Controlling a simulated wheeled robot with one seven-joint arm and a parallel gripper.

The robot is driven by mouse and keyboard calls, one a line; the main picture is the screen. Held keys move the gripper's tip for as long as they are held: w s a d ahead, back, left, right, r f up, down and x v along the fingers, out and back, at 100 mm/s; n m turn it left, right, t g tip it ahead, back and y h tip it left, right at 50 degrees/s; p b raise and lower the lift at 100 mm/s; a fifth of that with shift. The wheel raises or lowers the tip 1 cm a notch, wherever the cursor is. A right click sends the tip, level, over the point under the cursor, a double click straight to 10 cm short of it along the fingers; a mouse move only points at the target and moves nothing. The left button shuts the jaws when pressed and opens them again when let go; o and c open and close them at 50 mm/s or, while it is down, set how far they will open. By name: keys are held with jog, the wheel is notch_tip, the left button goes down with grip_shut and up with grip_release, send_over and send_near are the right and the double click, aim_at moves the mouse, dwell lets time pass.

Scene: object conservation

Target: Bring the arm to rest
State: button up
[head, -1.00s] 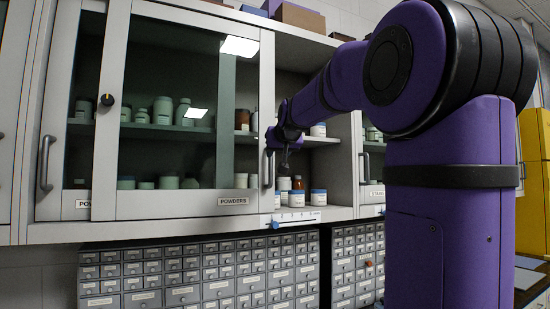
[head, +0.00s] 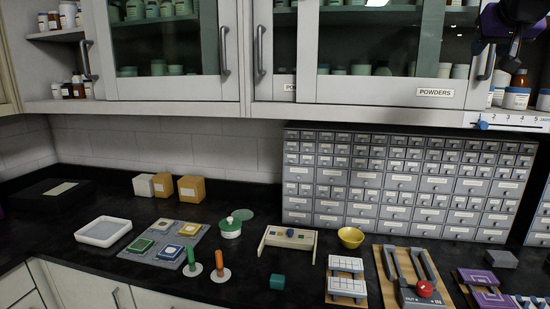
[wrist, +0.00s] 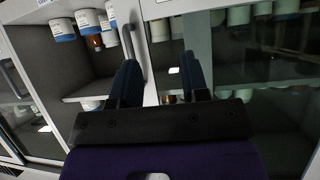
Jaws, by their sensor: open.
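My gripper (head: 510,62) shows at the upper right edge of the head view, partly cut off, beside the handle (head: 487,62) of the POWDERS glass door (head: 385,40). In the wrist view, the two dark blue fingers of my gripper (wrist: 163,75) stand apart with nothing between them. That view is turned about, with jars hanging from the top. A door handle (wrist: 109,62) and the door's edge lie just beyond the fingers; I cannot tell whether they touch. Most of my arm is outside the head view.
Jars (head: 516,92) stand in the open bay behind my gripper. A ruled slider strip (head: 510,122) runs below it. The counter below holds a yellow bowl (head: 350,237), a white tray (head: 103,231), a green pot (head: 231,228) and wooden boards. Drawers (head: 400,185) line the wall.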

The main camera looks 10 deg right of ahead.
jog(key=s+a+f+n+g+y, duration=0.2)
jog(key=s+a+f, duration=0.8)
jog(key=s+f, duration=0.1)
jog(key=s+a+f+n+g+y, duration=0.2)
jog(key=s+a+f+g, duration=0.1)
jog(key=s+a+f, duration=0.7)
notch_tip(320, 180, down, 4)
jog(key=s, duration=0.2)
jog(key=shift+s+a+n+g+y, duration=0.25)
jog(key=shift+s+n+g+y, duration=0.05)
